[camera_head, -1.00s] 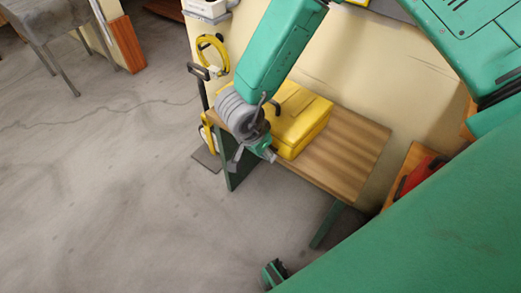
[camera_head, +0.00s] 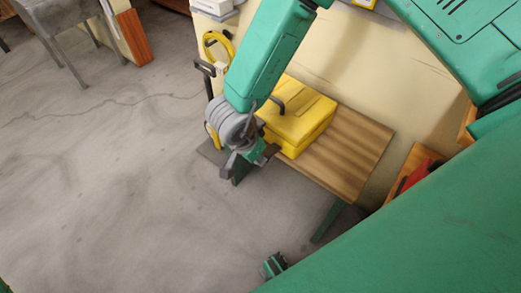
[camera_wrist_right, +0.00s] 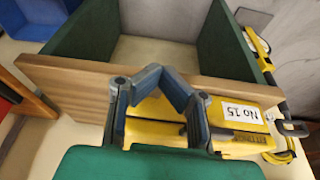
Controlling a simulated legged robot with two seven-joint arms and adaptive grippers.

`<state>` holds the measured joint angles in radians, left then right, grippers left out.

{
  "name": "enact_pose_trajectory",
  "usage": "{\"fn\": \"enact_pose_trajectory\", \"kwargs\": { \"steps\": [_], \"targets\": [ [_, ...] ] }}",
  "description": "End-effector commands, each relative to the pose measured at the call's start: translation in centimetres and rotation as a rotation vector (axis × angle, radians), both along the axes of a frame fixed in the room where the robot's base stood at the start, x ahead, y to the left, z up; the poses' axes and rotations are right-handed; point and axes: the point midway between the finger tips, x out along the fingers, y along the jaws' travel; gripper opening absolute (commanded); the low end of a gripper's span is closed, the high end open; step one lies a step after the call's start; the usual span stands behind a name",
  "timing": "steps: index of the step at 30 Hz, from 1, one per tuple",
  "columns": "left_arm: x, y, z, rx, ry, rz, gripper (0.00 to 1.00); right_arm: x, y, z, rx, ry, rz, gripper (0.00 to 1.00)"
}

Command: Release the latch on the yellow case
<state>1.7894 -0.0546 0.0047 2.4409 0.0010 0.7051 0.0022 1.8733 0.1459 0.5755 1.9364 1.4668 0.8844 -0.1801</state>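The yellow case (camera_head: 302,112) rests on a wooden table (camera_head: 350,155) in the head view, with a dark handle on its top. It also shows in the right wrist view (camera_wrist_right: 237,112), with a "No 15" label. My right gripper (camera_head: 247,168) is just off the case's lower-left side in the head view, past the table's edge. In the right wrist view my right gripper's (camera_wrist_right: 160,72) two blue-grey fingers lean together with tips about meeting, nothing between the tips. The case lies behind them. I cannot make out the latch.
A coiled yellow hose (camera_head: 216,45) hangs behind the case. A dark-handled stand is beside the table's left end. A red object (camera_head: 420,173) sits on a wooden surface at right. Grey floor (camera_head: 110,190) at left is open.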

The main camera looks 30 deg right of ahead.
Motion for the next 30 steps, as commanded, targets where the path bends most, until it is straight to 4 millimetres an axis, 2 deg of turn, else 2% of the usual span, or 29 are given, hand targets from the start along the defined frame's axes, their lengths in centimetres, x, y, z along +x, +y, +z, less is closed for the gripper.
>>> {"fn": "enact_pose_trajectory", "kwargs": {
  "steps": [13, 30],
  "targets": [
    [0.0, 0.0, 2.2, 0.000, 0.000, 0.000, 0.40, -1.0, 3.1, 1.5, 0.001, 0.000, 0.002, 0.00],
    [0.0, 0.0, 2.3, 0.000, 0.000, 0.000, 0.40, -1.1, 3.3, 1.5, 0.002, 0.000, 0.000, 0.00]
  ]
}}
